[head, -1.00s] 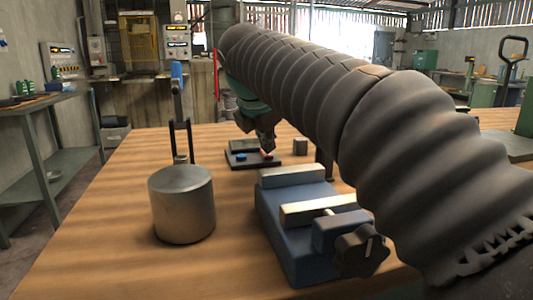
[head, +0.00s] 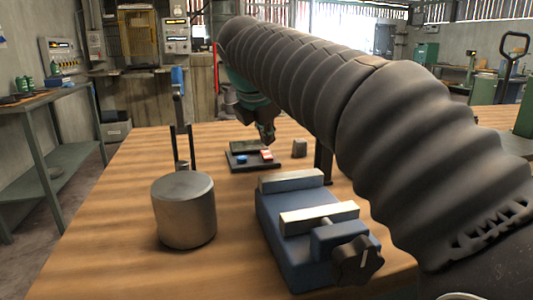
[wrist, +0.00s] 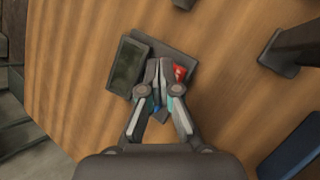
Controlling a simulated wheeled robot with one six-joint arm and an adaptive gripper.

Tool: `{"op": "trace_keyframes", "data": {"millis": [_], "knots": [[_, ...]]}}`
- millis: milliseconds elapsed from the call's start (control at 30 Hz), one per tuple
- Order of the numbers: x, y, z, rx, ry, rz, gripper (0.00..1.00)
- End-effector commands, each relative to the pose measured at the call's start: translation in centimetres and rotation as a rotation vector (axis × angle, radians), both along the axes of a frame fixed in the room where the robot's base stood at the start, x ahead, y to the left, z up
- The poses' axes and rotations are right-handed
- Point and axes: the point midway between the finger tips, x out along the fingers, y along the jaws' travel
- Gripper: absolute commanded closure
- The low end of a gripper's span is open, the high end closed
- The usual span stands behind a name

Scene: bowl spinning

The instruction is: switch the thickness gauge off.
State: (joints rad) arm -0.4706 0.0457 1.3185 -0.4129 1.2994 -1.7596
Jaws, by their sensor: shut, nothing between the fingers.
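The thickness gauge (head: 236,166) is a dark, flat device on the wooden table. It has a dark screen (head: 243,147), a blue button (head: 241,159) and a red switch (head: 266,155). In the wrist view the gauge (wrist: 186,48) lies beneath my gripper (wrist: 161,66), with the red switch (wrist: 180,72) just right of the fingertips. The blue button (wrist: 157,109) is partly hidden by the fingers. My gripper (head: 269,142) is shut and empty in the head view, pointing down just above the red switch, apparently apart from it.
A blue vise (head: 300,235) with pale jaws stands in front of the gauge. A metal cylinder (head: 185,210) is at the left, with an upright blue-topped stand (head: 178,100) behind it. Bare table lies left of the gauge.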

Motion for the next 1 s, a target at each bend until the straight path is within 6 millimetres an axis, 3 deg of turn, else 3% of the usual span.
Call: {"op": "trace_keyframes", "data": {"millis": [500,1000], "knots": [[0.8,0.2,4.1,0.0,-0.001,0.0,1.0],[0.8,0.1,4.4,0.0,-0.001,-0.002,1.0]]}}
